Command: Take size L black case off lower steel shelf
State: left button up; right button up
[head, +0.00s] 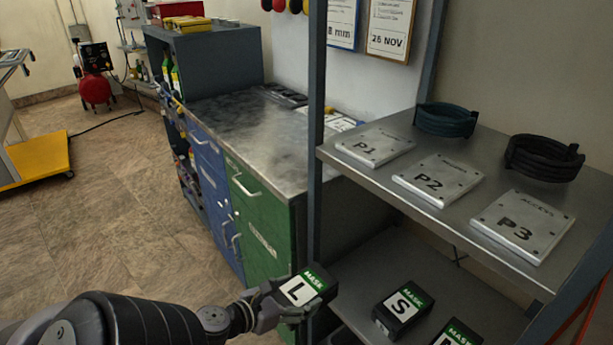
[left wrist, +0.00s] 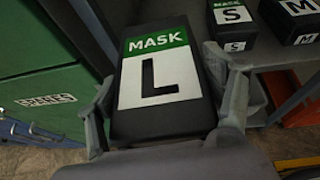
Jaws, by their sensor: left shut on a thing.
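The size L black case (head: 306,287) has a green MASK band and a white label with a large L. My left gripper (head: 272,306) is shut on it at the left front of the lower steel shelf (head: 377,263). In the left wrist view the case (left wrist: 160,85) sits between the two fingers of the gripper (left wrist: 168,118), label facing the camera. My right gripper is in neither view.
The S case (head: 402,308) and the M case (left wrist: 301,20) stand on the lower shelf to the right. The upper shelf holds plates P1 (head: 375,146), P2 (head: 438,180) and P3 (head: 522,226) and dark coils (head: 445,120). A shelf post (head: 316,120) rises near the L case.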

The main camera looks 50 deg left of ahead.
aim_at(284, 300)
pick_arm(q)
jog(key=s, duration=0.3)
jog(key=shift+s+a+b, duration=0.15)
jog(key=shift+s+b, duration=0.05)
jog(key=shift+b, duration=0.1)
jog(key=shift+s+a, duration=0.1)
jog(key=shift+s, duration=1)
